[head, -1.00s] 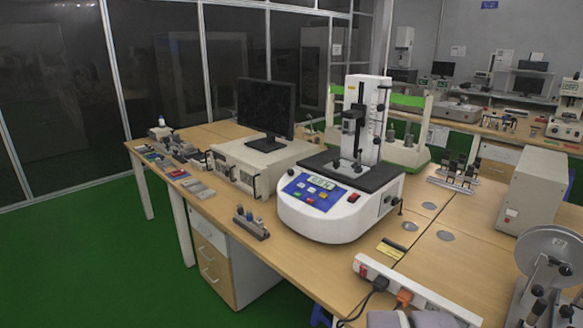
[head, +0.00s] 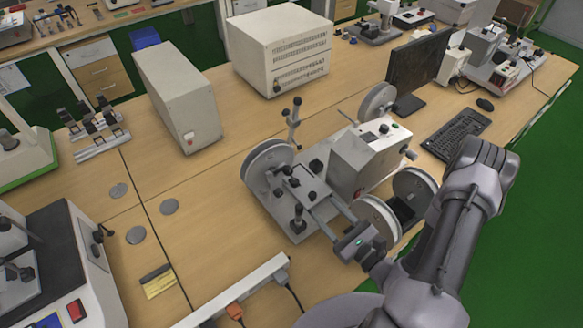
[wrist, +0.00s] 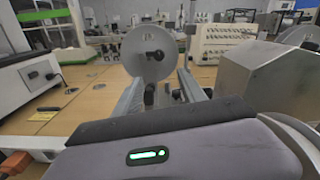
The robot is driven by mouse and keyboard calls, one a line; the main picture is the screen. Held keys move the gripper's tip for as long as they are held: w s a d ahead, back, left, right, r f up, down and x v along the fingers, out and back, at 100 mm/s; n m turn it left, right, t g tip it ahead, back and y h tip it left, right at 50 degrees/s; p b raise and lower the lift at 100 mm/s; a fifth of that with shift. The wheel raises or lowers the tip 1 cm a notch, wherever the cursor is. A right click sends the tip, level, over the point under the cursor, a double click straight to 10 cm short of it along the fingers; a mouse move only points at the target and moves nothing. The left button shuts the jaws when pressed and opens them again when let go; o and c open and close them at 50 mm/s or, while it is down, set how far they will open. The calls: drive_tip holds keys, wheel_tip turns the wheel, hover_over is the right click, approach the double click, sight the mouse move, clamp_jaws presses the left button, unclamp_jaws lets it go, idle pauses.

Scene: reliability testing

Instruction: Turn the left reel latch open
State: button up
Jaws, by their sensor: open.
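The left reel (head: 266,160) is a pale upright disc at the left end of a grey bench machine. In the wrist view, the reel (wrist: 148,42) stands straight ahead, with a small dark latch (wrist: 159,55) at its hub. In the head view, the hub is hard to make out. My gripper (head: 313,205) reaches over the machine from the lower right. In the wrist view, my gripper (wrist: 160,78) has its two fingers spread, with the reel beyond their tips. Nothing is held between them. Black knobs (wrist: 150,95) show in the gap, lower down.
The machine's boxy housing (head: 368,155) stands close right of my fingers, with other reels (head: 415,190) beside it. A three-armed handle (head: 294,122) rises behind the left reel. A power strip (head: 235,292) lies in front. Bare tabletop (head: 215,215) is left of the machine.

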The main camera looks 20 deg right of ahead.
sight(290, 173)
drive_tip(key=x, duration=1.6)
drive_tip(key=shift+r+b, duration=0.1)
drive_tip(key=shift+b, duration=0.25)
clamp_jaws()
